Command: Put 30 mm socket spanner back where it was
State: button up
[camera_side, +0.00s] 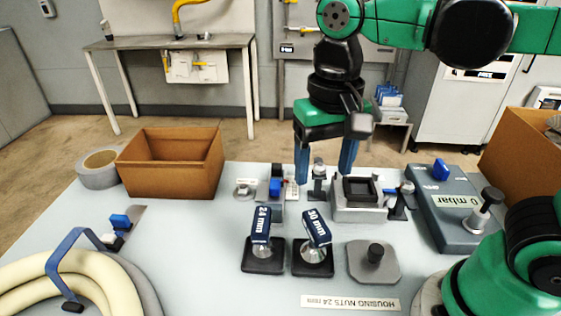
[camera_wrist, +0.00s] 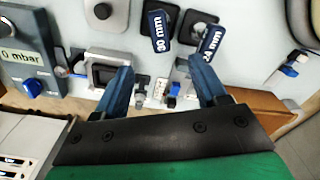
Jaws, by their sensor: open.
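The 30 mm socket spanner (camera_side: 317,227) has a dark blue labelled handle and stands, leaning a little, on a black square holder (camera_side: 312,268) at the middle front of the table. It also shows at the top of the wrist view (camera_wrist: 158,33). The similar 24 mm spanner (camera_side: 262,223) stands on its own black holder (camera_side: 263,267) just to its left in the side view. My gripper (camera_side: 325,176) is open and empty, pointing down above the table behind both spanners. Its blue fingers show spread apart in the wrist view (camera_wrist: 161,70). How the sockets seat is unclear.
A grey housing block (camera_side: 359,207) with small fittings stands behind the spanners. A grey plate with a black knob (camera_side: 374,257) is to their right, and a gauge box (camera_side: 452,212) further right. A cardboard box (camera_side: 172,165), tape roll (camera_side: 99,168) and hose (camera_side: 85,272) are left.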

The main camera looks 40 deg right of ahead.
jog(key=w+d+f+n+t, duration=0.3)
jog(key=d+f+n+t, duration=0.1)
jog(key=d+t, duration=0.3)
jog(key=shift+d+f, duration=0.1)
dwell(1.0)
